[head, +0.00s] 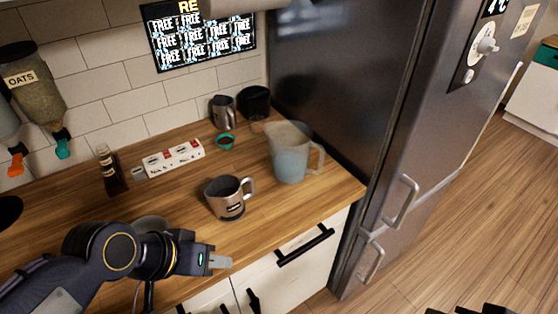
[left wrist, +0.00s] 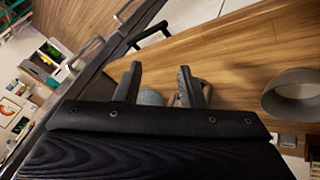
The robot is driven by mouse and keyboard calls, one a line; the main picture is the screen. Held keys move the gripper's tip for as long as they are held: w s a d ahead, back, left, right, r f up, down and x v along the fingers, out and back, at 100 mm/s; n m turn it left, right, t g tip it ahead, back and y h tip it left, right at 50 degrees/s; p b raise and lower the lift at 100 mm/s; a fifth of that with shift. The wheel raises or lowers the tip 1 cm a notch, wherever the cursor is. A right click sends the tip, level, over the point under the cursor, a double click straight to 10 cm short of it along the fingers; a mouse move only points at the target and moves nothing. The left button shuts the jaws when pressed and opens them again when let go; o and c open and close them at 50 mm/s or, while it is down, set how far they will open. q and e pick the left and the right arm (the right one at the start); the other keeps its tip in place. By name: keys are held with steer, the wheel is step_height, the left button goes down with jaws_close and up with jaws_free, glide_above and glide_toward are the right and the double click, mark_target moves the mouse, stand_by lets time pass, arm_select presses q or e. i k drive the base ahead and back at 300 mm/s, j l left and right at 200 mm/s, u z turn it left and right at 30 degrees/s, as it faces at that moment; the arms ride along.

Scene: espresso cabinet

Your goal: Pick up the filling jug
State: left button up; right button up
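The filling jug (head: 290,158) is a translucent, bluish jug with its handle to the right. It stands upright on the wooden counter (head: 265,205), close to the fridge. My left gripper (head: 222,262) is in front of the counter edge, left of and nearer than the jug, and not touching it. In the left wrist view its two fingers (left wrist: 160,84) are apart with nothing held. A bluish shape partly hidden behind the fingers may be the jug. A small dark part at the bottom right of the head view may belong to my right arm; its gripper cannot be made out.
A metal mug (head: 229,197) stands between my left gripper and the jug. The fridge (head: 350,90) bounds the right side. A grey bowl-like vessel (left wrist: 295,95) is near my left wrist.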

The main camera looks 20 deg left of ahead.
mark_target(289, 142)
steer(key=i+l+u, duration=0.55)
steer(key=u, duration=0.15)
steer(key=i+l+u, duration=0.2)
steer(key=l+u, duration=0.15)
steer(key=l, duration=0.15)
